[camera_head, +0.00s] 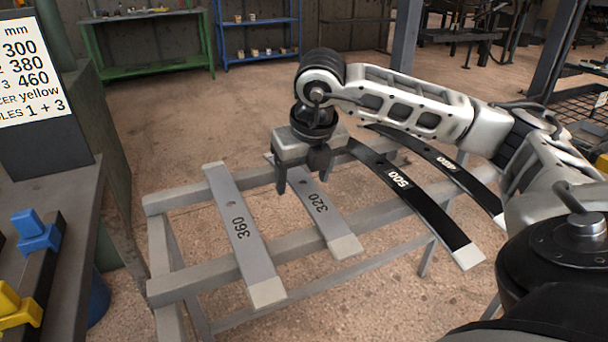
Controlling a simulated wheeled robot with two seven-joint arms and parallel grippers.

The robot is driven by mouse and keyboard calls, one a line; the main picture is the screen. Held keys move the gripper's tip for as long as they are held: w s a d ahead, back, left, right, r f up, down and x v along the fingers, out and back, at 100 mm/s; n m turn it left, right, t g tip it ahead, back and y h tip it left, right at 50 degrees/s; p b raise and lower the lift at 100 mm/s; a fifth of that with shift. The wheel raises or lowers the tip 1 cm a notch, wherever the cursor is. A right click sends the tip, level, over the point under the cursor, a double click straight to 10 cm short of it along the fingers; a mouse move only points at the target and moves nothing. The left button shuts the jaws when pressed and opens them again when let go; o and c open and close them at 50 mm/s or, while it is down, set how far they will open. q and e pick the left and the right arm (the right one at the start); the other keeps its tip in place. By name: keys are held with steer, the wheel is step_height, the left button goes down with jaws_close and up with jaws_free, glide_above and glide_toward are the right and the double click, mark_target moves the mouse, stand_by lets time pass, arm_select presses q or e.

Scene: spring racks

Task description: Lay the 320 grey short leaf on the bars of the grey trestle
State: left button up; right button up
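The grey short leaf marked 320 (320,204) lies across the bars of the grey trestle (192,284), its pale near end just past the front bar. My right gripper (303,182) is over the far part of this leaf, pointing down. Its fingers stand apart, one at each long edge of the leaf; whether they press on it I cannot tell. The gripper body hides part of the leaf's far end. The grey leaf marked 360 (241,230) lies to its left. My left gripper is not in view.
Black leaves marked 500 (425,206) and 460 (446,162) lie to the right, beneath my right arm. A card (30,70) with numbers stands at the upper left. A bench (82,215) with blue (36,235) and yellow (15,306) pieces is at the left.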

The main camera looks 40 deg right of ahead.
steer(key=shift+f, duration=0.15)
arm_select(q)
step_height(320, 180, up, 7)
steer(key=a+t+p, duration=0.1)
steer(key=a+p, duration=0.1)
steer(key=p, duration=0.2)
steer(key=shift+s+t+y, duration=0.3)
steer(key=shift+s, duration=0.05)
arm_select(e)
steer(key=v, duration=1.6)
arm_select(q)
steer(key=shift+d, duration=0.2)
